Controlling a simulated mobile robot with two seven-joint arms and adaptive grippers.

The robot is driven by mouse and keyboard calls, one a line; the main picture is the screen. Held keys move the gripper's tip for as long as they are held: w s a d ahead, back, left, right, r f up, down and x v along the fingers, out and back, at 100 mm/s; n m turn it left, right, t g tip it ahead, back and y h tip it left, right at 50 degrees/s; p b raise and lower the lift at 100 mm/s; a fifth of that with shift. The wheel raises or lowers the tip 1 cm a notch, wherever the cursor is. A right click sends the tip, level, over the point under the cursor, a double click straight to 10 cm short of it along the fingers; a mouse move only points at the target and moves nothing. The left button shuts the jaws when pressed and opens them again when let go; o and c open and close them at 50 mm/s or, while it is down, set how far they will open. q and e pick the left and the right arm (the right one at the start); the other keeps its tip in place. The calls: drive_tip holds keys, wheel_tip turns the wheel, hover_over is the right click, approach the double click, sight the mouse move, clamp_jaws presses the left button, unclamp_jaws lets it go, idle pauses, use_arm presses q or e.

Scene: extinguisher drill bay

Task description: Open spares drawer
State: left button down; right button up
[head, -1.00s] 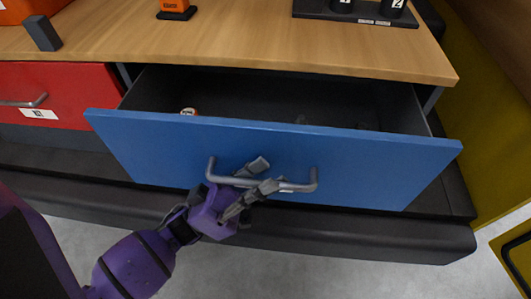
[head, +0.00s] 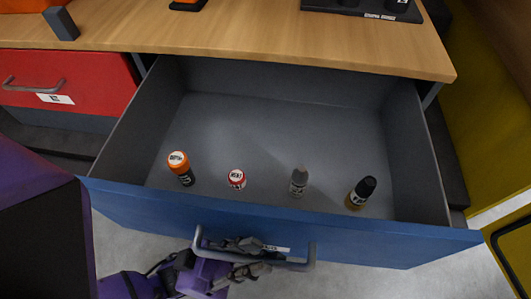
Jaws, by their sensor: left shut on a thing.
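The blue-fronted drawer (head: 370,237) is pulled well out from under the wooden bench top, and its grey inside shows. My left gripper (head: 240,258) is shut on the drawer's grey bar handle (head: 295,263), below the front's top edge. Inside, near the front, stand an orange and black bottle (head: 181,168), a small red and white item (head: 237,179), a grey bottle (head: 299,181) and a black-capped bottle (head: 361,192). My right gripper is not in view.
A shut red drawer (head: 70,75) with its own handle is at the left. The wooden bench top (head: 250,35) carries a dark block (head: 61,23) and a black stand (head: 365,10). A yellow panel (head: 490,120) stands at the right.

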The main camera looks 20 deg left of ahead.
use_arm(q)
drive_tip(key=shift+s+d, duration=0.15)
drive_tip(key=shift+s, duration=0.4)
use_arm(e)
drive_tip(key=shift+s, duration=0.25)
use_arm(q)
drive_tip(key=c, duration=2.1)
unclamp_jaws()
drive_tip(key=v, duration=1.2)
